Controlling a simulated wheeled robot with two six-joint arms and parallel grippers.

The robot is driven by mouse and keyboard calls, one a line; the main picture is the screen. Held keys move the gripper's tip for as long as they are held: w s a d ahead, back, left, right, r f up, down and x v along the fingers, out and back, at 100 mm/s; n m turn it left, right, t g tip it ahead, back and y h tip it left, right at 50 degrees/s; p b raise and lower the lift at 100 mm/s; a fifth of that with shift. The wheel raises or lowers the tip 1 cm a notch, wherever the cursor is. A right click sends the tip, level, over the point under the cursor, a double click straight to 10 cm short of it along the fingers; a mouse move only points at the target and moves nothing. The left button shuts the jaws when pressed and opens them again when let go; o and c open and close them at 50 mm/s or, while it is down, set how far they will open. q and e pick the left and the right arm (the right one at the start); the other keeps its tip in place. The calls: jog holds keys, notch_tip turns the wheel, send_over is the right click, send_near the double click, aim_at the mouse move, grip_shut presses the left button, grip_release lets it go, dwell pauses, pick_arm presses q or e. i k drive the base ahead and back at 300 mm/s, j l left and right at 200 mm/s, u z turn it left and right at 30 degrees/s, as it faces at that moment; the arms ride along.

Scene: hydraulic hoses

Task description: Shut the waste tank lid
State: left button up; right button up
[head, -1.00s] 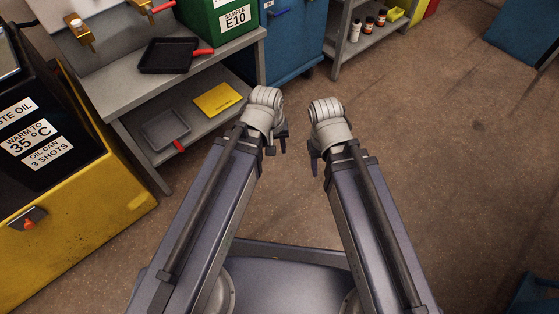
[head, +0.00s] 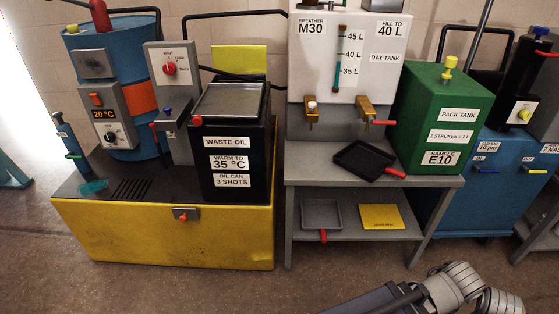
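The waste tank (head: 234,190) is a black box with white labels reading waste oil, warm to 35 °C and oil can 3 shots. It stands on the right part of a yellow base in the head view. Its top (head: 232,101) shows a grey panel in a dark frame, with a red knob at the front left corner. A yellow panel stands upright behind the tank; I cannot tell whether it belongs to the lid. My arm's pale wrist shows at the bottom right, well away from the tank. The fingers of both grippers are out of view.
The yellow base (head: 160,238) also carries a blue drum (head: 108,45) and a grey switch post (head: 172,100). A grey bench (head: 300,176) with a day tank (head: 375,70) and a green pack tank (head: 450,110) stands to the right. The floor in front is clear.

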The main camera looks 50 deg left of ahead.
aim_at(231, 58)
jog(key=u, duration=2.1)
jog(key=i+j, duration=0.35)
jog(key=j, duration=0.15)
jog(key=i+j, duration=0.35)
jog(key=j, duration=0.15)
jog(key=i+j, duration=0.35)
jog(key=j, duration=0.2)
